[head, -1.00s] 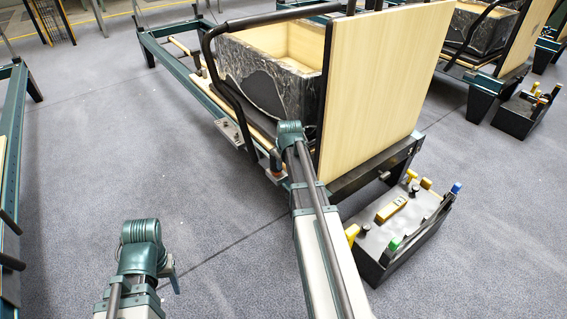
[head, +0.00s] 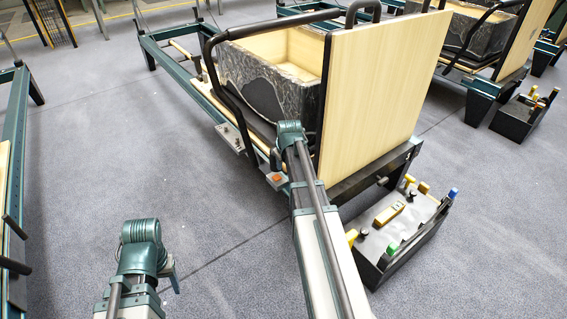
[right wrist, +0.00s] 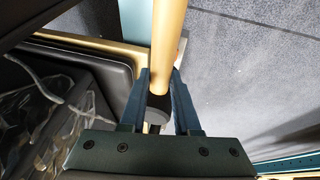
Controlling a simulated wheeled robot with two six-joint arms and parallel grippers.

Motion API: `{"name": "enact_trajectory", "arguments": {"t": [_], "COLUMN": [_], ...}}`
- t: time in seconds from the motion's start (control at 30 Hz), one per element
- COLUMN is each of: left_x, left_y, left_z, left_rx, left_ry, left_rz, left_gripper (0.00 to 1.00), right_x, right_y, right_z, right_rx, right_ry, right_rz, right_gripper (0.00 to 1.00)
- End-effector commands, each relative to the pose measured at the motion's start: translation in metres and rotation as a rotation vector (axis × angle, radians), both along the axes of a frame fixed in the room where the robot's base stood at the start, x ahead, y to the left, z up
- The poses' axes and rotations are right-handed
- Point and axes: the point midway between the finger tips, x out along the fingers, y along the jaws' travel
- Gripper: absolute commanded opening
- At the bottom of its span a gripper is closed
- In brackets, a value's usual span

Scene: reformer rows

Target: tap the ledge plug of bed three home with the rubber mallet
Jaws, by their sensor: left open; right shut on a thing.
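My right gripper (right wrist: 161,82) is shut on the round wooden handle of the mallet (right wrist: 168,40) in the right wrist view. A dark part shows below the handle, and I cannot tell whether it is the mallet's head. In the head view my right arm hides this gripper and the mallet. An orange plug (head: 277,178) shows on a grey ledge plate at the near side of the bed (head: 196,93), just left of my right arm. How deep it sits is too small to tell. My left gripper (head: 174,276) is low on the left, over the floor, open and apart from everything.
A tall wooden board (head: 385,90) and a dark marbled box (head: 250,83) rise beside the wrist. Other beds stand left and back right.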

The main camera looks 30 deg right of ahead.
Motion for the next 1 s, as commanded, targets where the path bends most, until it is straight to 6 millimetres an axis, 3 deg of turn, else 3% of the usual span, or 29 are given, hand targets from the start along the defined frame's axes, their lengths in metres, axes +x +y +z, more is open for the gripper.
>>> {"name": "enact_trajectory", "arguments": {"t": [0.57, 0.9, 1.0], "left_x": [0.0, 0.0, 0.0], "left_y": [0.0, 0.0, 0.001], "left_z": [0.041, 0.04, 0.04], "left_rx": [0.0, 0.002, 0.003], "left_ry": [0.0, 0.001, 0.001], "left_rz": [0.0, -0.009, -0.011], "left_gripper": [0.59, 0.59, 0.5], "right_x": [0.0, 0.0, 0.0], "right_y": [0.0, 0.0, 0.0], "right_z": [0.041, 0.04, 0.04], "right_rx": [0.0, 0.0, 0.0], "right_ry": [-0.001, -0.001, -0.001], "right_rz": [0.0, 0.0, 0.0], "right_gripper": [0.0, 0.0, 0.0]}}
